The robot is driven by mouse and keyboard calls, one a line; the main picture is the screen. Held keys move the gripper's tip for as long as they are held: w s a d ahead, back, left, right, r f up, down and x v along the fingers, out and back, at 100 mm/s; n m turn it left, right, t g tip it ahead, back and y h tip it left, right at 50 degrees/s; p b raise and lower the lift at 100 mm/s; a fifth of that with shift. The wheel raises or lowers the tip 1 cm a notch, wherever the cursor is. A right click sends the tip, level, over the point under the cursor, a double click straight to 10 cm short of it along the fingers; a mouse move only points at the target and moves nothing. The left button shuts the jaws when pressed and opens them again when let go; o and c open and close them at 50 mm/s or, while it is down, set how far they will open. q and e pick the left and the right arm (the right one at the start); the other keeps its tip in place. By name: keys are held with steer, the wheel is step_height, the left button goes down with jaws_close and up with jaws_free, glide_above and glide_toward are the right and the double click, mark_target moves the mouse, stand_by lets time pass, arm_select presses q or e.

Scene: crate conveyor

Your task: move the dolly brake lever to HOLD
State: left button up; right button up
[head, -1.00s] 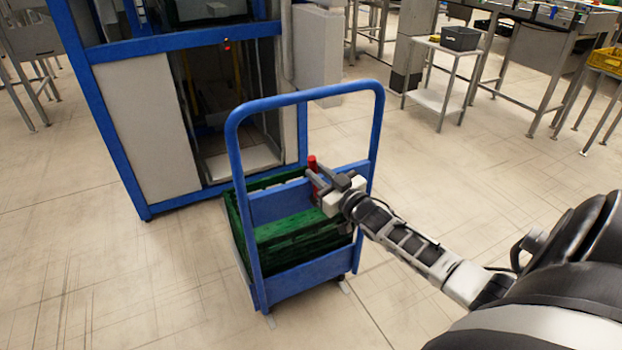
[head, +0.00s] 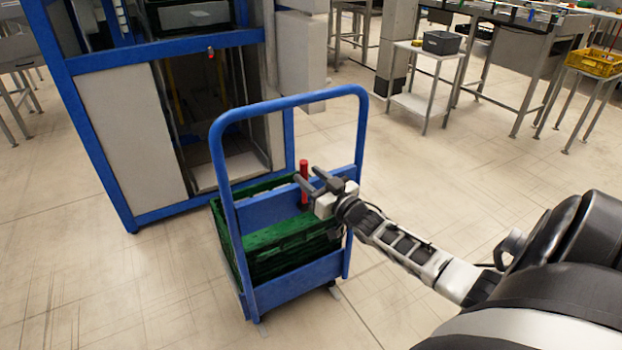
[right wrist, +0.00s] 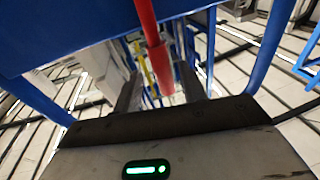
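The blue dolly (head: 217,165) stands in the middle of the head view. Its red brake lever (head: 304,172) stands near upright by the blue crossbar; the lever also shows in the right wrist view (right wrist: 148,28). My right gripper (head: 308,181) is at the lever from the right. In the right wrist view its two dark fingers (right wrist: 159,90) are apart, with the red lever between them and a gap visible on each side. No HOLD marking can be read. My left gripper is not in view.
Green crates (head: 285,246) sit on the dolly. A blue-framed cabinet (head: 95,130) with an open bay stands behind it. A small table with a grey bin (head: 452,41) and a yellow crate (head: 595,62) stand at the back right. The floor around the dolly is clear.

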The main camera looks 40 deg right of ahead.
steer(key=shift+s, duration=0.1)
arm_select(q)
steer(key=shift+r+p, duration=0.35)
steer(key=shift+p, duration=0.6)
arm_select(e)
steer(key=s+f, duration=0.1)
steer(key=s, duration=1.4)
steer(key=shift+s+a+f, duration=0.3)
steer(key=shift+s+a, duration=0.05)
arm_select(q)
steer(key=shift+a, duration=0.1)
arm_select(e)
steer(key=shift+a, duration=0.1)
